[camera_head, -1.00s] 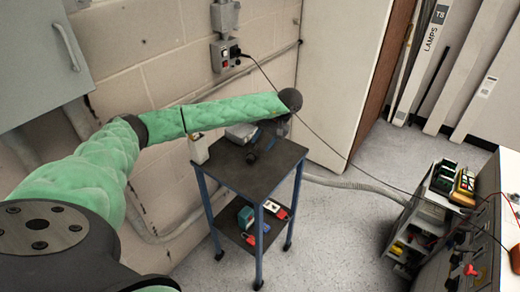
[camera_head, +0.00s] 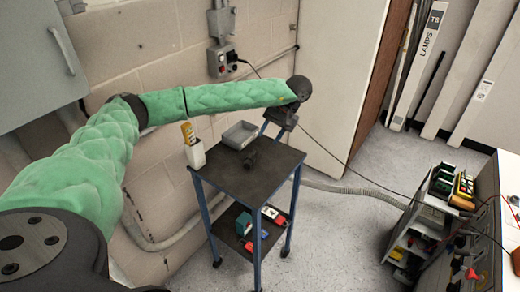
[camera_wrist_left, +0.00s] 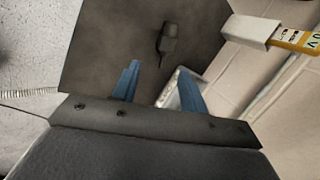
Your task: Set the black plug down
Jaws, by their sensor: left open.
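The black plug (camera_head: 249,158) lies on the dark top of the small blue-legged cart (camera_head: 222,178). In the left wrist view the plug (camera_wrist_left: 168,40) rests on the cart top, beyond my fingertips and apart from them. My left gripper (camera_head: 267,128) is over the far right edge of the cart top, past the plug. In the left wrist view its two blue fingers (camera_wrist_left: 158,84) are spread with nothing between them. My right gripper is not in view.
On the cart top stand a grey open tray (camera_head: 240,135) and a white holder (camera_head: 195,156) with a yellow tool (camera_head: 188,132). The lower shelf holds several small items. A wall outlet box (camera_head: 221,61) has a black cable. A loaded trolley (camera_head: 425,215) stands at right.

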